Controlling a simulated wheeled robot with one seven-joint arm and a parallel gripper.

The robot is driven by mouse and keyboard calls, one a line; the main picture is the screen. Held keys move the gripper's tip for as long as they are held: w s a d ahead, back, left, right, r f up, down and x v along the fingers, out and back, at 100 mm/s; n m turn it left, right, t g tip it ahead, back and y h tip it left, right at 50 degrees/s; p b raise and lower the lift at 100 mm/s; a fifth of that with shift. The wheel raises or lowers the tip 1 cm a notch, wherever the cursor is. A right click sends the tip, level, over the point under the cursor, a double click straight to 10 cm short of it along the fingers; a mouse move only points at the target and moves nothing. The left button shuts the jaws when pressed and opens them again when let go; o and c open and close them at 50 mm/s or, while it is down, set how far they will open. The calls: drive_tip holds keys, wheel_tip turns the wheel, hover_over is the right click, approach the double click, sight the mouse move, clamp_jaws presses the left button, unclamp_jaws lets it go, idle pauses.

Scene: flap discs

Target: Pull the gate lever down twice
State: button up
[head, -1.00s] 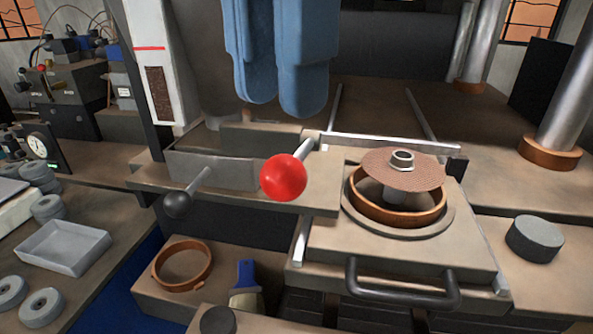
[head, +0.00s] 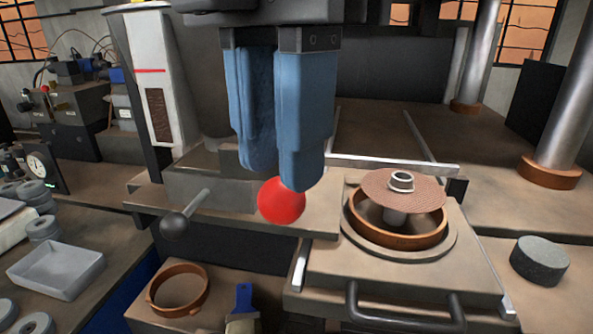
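A lever with a red ball knob (head: 281,205) stands in front of the press bed, left of the disc fixture. Its shaft is hidden behind the knob and my gripper. My gripper (head: 279,178) points down with two blue fingers, one farther from the camera than the other. The fingers look apart, with nothing seen between them. The near fingertip overlaps the top right of the red knob in the picture; I cannot tell whether it touches. A second lever with a black ball knob (head: 174,225) sticks out to the left. The frames do not show which one is the gate lever.
A perforated brown disc (head: 404,188) sits over a copper ring (head: 390,240) on a plate with a dark handle (head: 405,322) at right. A loose ring (head: 178,291) and a blue-handled brush (head: 243,303) lie below the levers. A grey puck (head: 539,260) is at right.

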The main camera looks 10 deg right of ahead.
wheel_tip(320, 180, down, 9)
drive_tip(key=b, duration=0.3)
drive_tip(key=shift+b, duration=0.3)
idle(0.8)
wheel_tip(320, 180, up, 11)
drive_tip(key=p, duration=1.1)
drive_tip(key=shift+f, duration=0.2)
drive_tip(key=shift+f, duration=0.1)
idle(0.4)
wheel_tip(320, 180, down, 10)
drive_tip(key=b, duration=0.6)
drive_tip(key=shift+f, duration=0.2)
idle(0.8)
drive_tip(key=shift+r, duration=0.1)
